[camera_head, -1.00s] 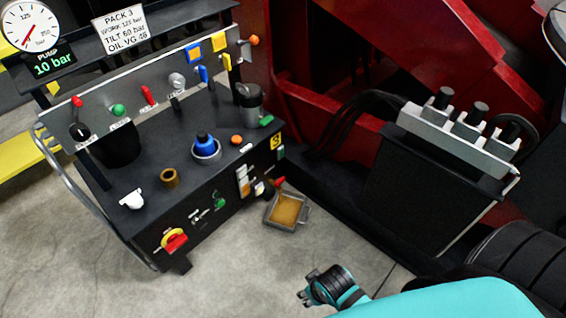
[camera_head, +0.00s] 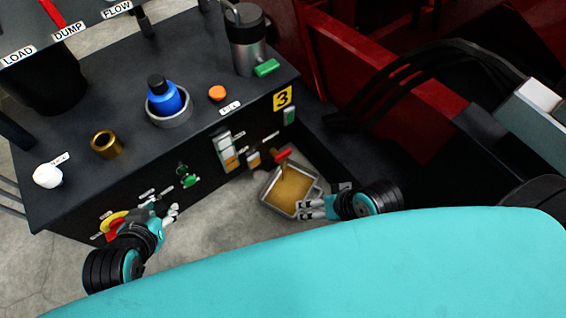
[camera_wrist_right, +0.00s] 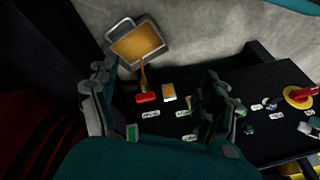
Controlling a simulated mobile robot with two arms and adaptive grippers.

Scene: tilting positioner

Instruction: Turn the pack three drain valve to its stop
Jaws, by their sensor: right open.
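My right gripper (camera_head: 308,208) is open at the tray's right front side, apart from the handle. In the right wrist view the red handle (camera_wrist_right: 146,97) shows between the spread fingers (camera_wrist_right: 158,85), with nothing gripped. My left gripper (camera_head: 172,213) is before the pack's front, near the red and yellow knob (camera_head: 115,222); its opening is unclear.
The pack front carries a green valve (camera_head: 190,181) and a sight gauge (camera_head: 226,152). A red frame (camera_head: 385,100) and black hoses rise at the right. Grey floor is open in front.

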